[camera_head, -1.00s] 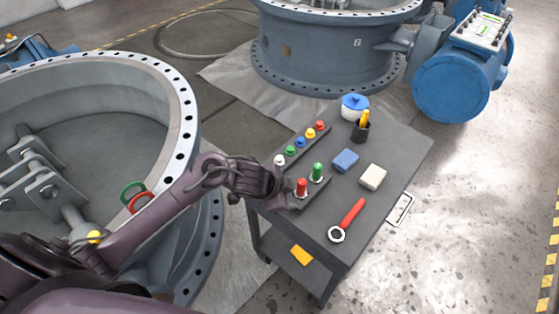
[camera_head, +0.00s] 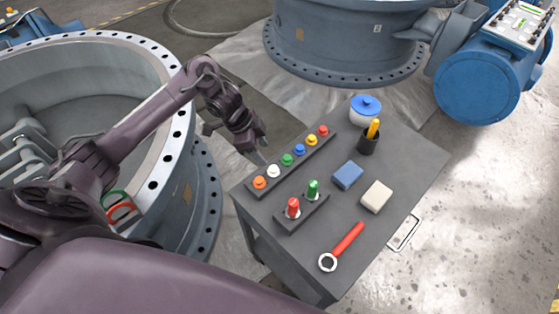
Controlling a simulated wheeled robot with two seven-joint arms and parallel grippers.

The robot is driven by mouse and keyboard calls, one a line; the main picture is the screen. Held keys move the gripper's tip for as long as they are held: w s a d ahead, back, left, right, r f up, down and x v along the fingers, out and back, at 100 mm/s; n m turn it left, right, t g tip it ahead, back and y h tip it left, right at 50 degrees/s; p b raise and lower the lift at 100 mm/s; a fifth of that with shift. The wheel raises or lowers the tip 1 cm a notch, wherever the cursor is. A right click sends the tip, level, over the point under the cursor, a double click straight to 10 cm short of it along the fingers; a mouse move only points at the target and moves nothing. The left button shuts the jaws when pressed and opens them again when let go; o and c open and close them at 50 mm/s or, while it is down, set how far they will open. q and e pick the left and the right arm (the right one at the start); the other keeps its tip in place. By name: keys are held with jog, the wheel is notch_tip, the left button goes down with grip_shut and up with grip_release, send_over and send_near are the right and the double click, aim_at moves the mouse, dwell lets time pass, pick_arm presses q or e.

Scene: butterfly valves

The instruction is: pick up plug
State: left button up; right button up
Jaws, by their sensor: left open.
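A dark rack on the cart holds a row of coloured plugs: orange (camera_head: 259,183), white (camera_head: 273,171), green (camera_head: 287,160), blue (camera_head: 299,150), yellow (camera_head: 311,140) and red (camera_head: 323,131). A shorter block in front (camera_head: 301,216) holds a taller red plug (camera_head: 293,208) and a taller green plug (camera_head: 313,188), both upright. My left gripper (camera_head: 262,156) is open and empty. It points down at the left edge of the row, near the white and green plugs. I cannot tell its exact height above them. My right gripper is out of view.
The grey cart top (camera_head: 395,150) also holds a blue block (camera_head: 348,175), a cream block (camera_head: 377,196), a red ring wrench (camera_head: 342,247), a black cup (camera_head: 369,141) and a blue-lidded pot (camera_head: 366,110). A large flanged valve (camera_head: 205,190) stands close on the left.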

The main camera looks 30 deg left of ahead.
aim_at(273, 168)
pick_arm(q)
jog(key=f, duration=0.1)
jog(key=d+f, duration=0.1)
jog(key=shift+s+d+f, duration=0.1)
jog(key=shift+d+f, duration=0.05)
jog(key=shift+f, duration=0.15)
jog(key=x, duration=0.3)
jog(key=shift+d+f, duration=0.25)
jog(key=shift+f, duration=0.3)
jog(key=c, duration=0.8)
jog(key=shift+c, duration=0.3)
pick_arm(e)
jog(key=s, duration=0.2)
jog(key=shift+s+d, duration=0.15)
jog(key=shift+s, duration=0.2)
